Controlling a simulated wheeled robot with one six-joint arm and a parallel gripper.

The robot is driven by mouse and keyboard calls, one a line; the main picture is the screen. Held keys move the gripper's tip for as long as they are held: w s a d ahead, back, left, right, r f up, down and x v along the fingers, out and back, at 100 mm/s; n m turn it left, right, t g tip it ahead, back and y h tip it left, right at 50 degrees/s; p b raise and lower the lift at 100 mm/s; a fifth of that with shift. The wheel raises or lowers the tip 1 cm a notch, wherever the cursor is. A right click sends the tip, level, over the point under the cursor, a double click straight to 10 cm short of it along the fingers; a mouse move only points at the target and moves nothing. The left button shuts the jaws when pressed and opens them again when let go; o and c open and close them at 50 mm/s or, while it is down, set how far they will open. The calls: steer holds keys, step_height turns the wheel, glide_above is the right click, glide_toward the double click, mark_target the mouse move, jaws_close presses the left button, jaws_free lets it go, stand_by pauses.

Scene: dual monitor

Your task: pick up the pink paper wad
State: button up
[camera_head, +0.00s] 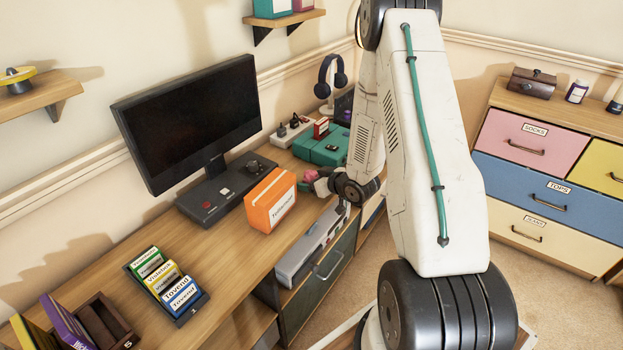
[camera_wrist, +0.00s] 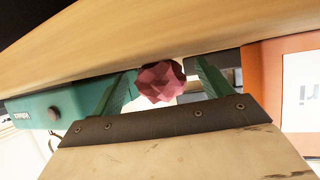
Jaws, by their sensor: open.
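The pink paper wad (camera_wrist: 160,82) is a crumpled, faceted ball. In the wrist view it sits between the two teal fingers of my gripper (camera_wrist: 165,72), which stand apart on either side of it. I cannot tell whether either finger touches it. In the head view the pink wad (camera_head: 321,187) shows small on the desk, right of the orange box, partly hidden by the dark end of my arm.
The wooden desk (camera_head: 150,250) holds an orange box (camera_head: 270,199) and a teal device (camera_head: 322,147) close to the wad. A black monitor (camera_head: 188,122) and a dark console (camera_head: 212,192) stand farther left. Card holders are at the near left.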

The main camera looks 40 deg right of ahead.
mark_target(313, 174)
steer(key=shift+c, duration=0.2)
steer(key=c, duration=1)
steer(key=shift+r, duration=0.45)
step_height(313, 174, up, 3)
steer(key=s+d, duration=0.4)
steer(key=s, duration=0.3)
steer(key=s+d+r, duration=0.1)
steer(key=s+d, duration=0.2)
steer(key=s, duration=0.4)
steer(key=shift+d, duration=0.4)
